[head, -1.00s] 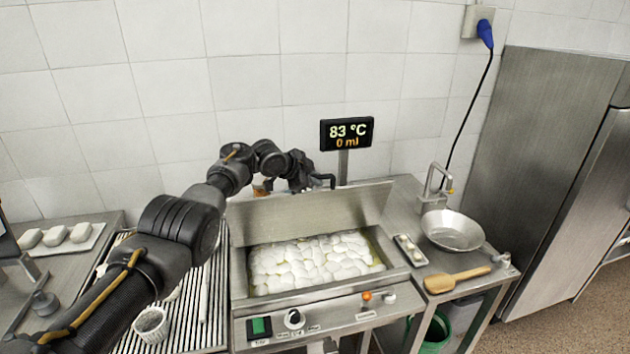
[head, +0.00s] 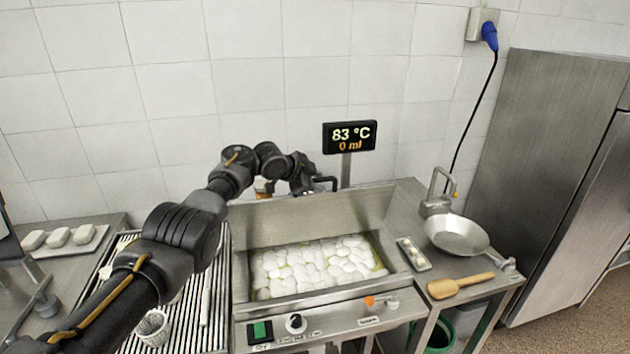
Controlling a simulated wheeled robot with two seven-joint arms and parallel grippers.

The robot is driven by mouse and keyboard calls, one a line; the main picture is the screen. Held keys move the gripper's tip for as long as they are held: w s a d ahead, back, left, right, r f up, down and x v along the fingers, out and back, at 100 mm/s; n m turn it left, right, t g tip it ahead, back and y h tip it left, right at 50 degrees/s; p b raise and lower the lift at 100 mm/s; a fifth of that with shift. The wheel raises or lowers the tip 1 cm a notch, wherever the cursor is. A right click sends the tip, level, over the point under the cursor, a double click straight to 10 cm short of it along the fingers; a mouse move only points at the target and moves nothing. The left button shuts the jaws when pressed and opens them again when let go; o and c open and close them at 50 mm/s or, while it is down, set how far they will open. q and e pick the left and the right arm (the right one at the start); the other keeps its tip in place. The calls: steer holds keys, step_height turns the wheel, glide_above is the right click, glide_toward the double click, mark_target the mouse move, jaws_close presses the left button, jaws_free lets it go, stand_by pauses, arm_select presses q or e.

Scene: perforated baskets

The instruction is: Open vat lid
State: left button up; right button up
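The steel vat (head: 240,275) stands in the middle of the counter, full of white rounded pieces (head: 310,265). Its lid (head: 300,222) stands raised at the back, leaning towards the wall, so the vat is open. My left arm reaches in from the left, and my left gripper (head: 322,182) is at the lid's top edge, by a dark handle. It is too small and dark to tell whether the fingers are closed on the handle. My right gripper is not in view.
A display (head: 350,136) reads 83 °C and 0 ml behind the lid. To the right are a steel pan (head: 457,236), a small tray (head: 413,254) and a wooden paddle (head: 460,286). A ribbed drainboard (head: 210,315) and a perforated basket (head: 152,327) are at left.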

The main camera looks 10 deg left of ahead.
arm_select(q)
steer(key=shift+a+r, duration=0.1)
steer(key=shift+s+a+r+b, duration=0.3)
steer(key=shift+s+r+b, duration=0.05)
steer(key=shift+b, duration=0.05)
steer(key=b+v, duration=0.2)
steer(key=v, duration=0.7)
steer(key=shift+s+b, duration=0.2)
steer(key=shift+b, duration=0.1)
steer(key=shift+a, duration=0.1)
